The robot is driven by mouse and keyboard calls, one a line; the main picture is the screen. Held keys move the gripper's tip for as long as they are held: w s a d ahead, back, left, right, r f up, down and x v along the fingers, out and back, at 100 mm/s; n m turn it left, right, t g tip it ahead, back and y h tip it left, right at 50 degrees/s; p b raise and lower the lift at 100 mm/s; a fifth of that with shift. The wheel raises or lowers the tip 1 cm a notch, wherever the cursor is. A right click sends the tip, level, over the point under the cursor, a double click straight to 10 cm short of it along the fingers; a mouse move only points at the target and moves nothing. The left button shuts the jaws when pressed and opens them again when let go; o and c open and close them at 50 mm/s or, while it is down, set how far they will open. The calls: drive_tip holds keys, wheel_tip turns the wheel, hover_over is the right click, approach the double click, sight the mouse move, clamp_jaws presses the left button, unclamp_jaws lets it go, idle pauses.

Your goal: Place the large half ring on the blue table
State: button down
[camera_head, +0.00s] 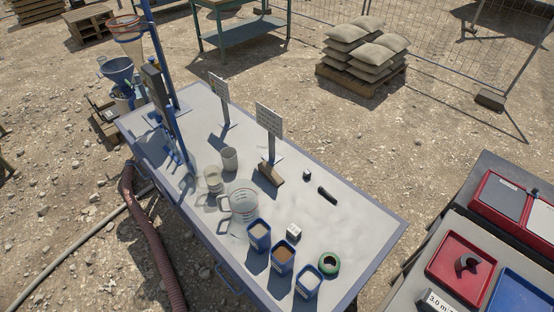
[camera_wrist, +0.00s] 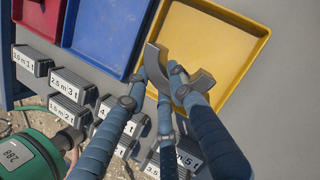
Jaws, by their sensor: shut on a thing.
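My gripper (camera_wrist: 157,80) is shut on a grey half ring (camera_wrist: 201,82), which is held over or near the yellow tray (camera_wrist: 262,38) in the wrist view. The fingers hide part of the ring, and I cannot tell its height above the tray. The head view does not show my gripper. A dark curved piece (camera_head: 468,264) lies in a red tray (camera_head: 440,275) at the right there. The nearer long table (camera_head: 350,240) has a pale top and bluish edges.
In the wrist view, a blue tray (camera_wrist: 85,40) and red tray (camera_wrist: 40,18) lie left of the yellow one. Several weight-labelled blocks (camera_wrist: 70,82) and a green object (camera_wrist: 25,155) lie below. The long table holds a clear jug (camera_head: 240,203), cups, blue containers (camera_head: 259,236) and signs.

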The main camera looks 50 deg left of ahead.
drive_tip(key=w+a+f+n+g, duration=0.1)
drive_tip(key=w+a+n, duration=0.1)
drive_tip(key=a, duration=1.1)
drive_tip(key=w+a+n+g, duration=0.1)
drive_tip(key=w+a+n, duration=0.15)
drive_tip(key=a, duration=0.95)
drive_tip(key=s+a+f+n+g+b, duration=0.1)
drive_tip(key=s+a+n, duration=0.1)
drive_tip(key=a, duration=0.9)
drive_tip(key=s+a+n+b, duration=0.1)
drive_tip(key=s+a+n, duration=0.15)
drive_tip(key=a, duration=0.85)
drive_tip(key=s+a+f+n+g+h, duration=0.1)
drive_tip(key=s+a+n, duration=0.1)
drive_tip(key=s+a, duration=0.6)
drive_tip(key=s+a+n+g, duration=0.15)
drive_tip(key=s+a, duration=0.25)
drive_tip(key=a, duration=0.7)
drive_tip(key=s+a+n, duration=0.2)
drive_tip(key=s+a, duration=0.2)
drive_tip(key=s, duration=0.2)
drive_tip(key=s+a+f+n+h+b, duration=0.1)
drive_tip(key=s+a+n, duration=0.1)
drive_tip(key=s+a, duration=0.3)
drive_tip(key=s+a+f+n, duration=0.1)
drive_tip(key=s+a+n, duration=0.1)
drive_tip(key=s+a, duration=0.2)
drive_tip(key=shift+s+a+g+h+b, duration=0.15)
drive_tip(key=shift+s+g+h+b, duration=0.2)
drive_tip(key=shift+s, duration=1.3)
